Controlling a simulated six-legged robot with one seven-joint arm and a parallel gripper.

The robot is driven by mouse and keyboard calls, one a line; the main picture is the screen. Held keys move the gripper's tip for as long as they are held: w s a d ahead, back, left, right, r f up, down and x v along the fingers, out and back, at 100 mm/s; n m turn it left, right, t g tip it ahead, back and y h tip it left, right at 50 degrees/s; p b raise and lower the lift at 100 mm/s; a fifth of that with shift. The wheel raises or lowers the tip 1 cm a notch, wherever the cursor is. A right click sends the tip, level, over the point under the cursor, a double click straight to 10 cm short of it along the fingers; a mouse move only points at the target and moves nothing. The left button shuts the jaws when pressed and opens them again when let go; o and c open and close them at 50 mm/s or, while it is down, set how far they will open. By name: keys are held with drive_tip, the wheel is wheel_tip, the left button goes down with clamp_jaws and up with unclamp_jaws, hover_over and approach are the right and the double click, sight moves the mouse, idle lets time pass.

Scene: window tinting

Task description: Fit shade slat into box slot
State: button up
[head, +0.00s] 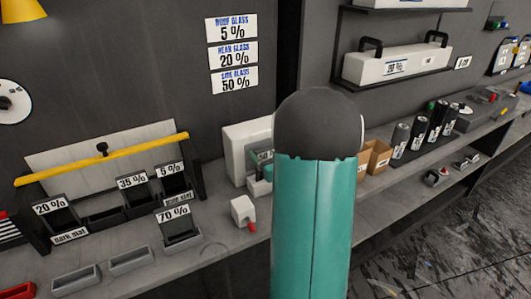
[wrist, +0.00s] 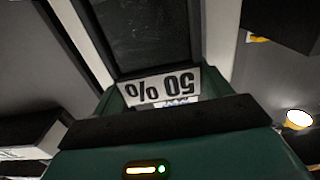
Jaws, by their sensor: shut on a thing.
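My gripper (wrist: 170,100) is shut on a dark shade slat (wrist: 148,35) with a white "50 %" label, upside down in the wrist view. At left, a box of slots holds slats marked 20 % (head: 52,212), 35 % (head: 135,192) and 5 % (head: 173,180). An empty-looking slot (head: 105,218) lies between 20 % and 35 %. A 70 % slat (head: 178,226) stands in a holder in front.
Wall signs (head: 232,55) read roof glass 5 %, rear glass 20 %, side glass 50 %. A yellow bar (head: 100,160) crosses behind the slots. Empty grey trays (head: 76,280) lie at the bench front. A white block with a red tip (head: 243,211) stands right of the 70 % slat. Several cans (head: 420,132) stand at right.

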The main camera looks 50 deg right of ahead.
drive_tip(key=shift+w+f, duration=0.1)
drive_tip(key=shift+w, duration=0.05)
drive_tip(key=shift+f, duration=0.1)
drive_tip(key=o, duration=1.2)
drive_tip(key=shift+o, duration=0.2)
